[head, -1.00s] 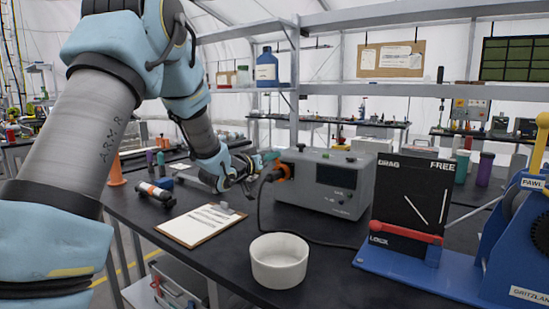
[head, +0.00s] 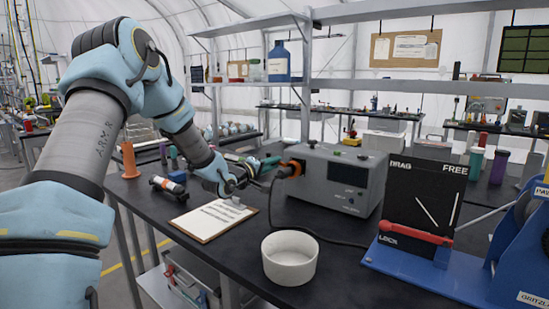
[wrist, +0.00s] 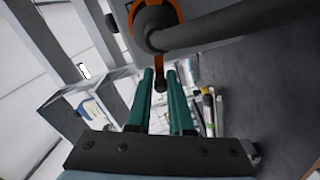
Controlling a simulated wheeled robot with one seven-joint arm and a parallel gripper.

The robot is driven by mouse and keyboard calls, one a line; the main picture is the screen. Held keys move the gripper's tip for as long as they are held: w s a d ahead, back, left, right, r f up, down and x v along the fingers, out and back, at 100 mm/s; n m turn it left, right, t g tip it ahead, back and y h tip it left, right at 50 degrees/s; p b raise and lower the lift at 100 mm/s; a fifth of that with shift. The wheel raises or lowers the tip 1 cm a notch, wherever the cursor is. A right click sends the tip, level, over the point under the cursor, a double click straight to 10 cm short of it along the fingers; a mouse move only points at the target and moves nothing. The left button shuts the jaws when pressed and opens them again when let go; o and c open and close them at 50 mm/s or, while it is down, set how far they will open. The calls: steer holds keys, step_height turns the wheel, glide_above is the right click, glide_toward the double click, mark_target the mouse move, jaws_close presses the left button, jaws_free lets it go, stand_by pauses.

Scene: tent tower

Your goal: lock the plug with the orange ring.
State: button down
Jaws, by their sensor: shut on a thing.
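The plug (head: 283,173) with its black cable sits in the left face of a grey instrument box (head: 340,180). The orange ring (head: 296,167) is around the plug at that face. In the wrist view the orange ring (wrist: 146,6) is at the top, with the dark plug in front of it. My gripper (head: 271,160) is at the ring, its green fingers beside the plug. In the wrist view my gripper (wrist: 166,80) has its fingers on either side of a slim dark, round-ended part by the ring, and is shut on it. The exact contact is partly hidden.
A white bowl (head: 289,277) and a clipboard (head: 205,228) stand on the dark bench in front of the box. The black cable runs along the bench. A black DRAG/FREE panel (head: 425,190) on a blue base stands at right. Small tools (head: 168,186) lie at left.

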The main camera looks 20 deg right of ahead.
steer(key=shift+w+a+f+n+p, duration=0.1)
steer(key=shift+f+n+p, duration=0.25)
steer(key=shift+f+n, duration=0.75)
steer(key=shift+r+n, duration=0.1)
steer(key=shift+n, duration=0.2)
steer(key=c, duration=0.8)
jaws_free()
steer(key=shift+r, duration=0.1)
steer(key=shift+c, duration=0.2)
steer(key=b+v, duration=0.2)
steer(key=v, duration=0.8)
steer(key=shift+a, duration=0.35)
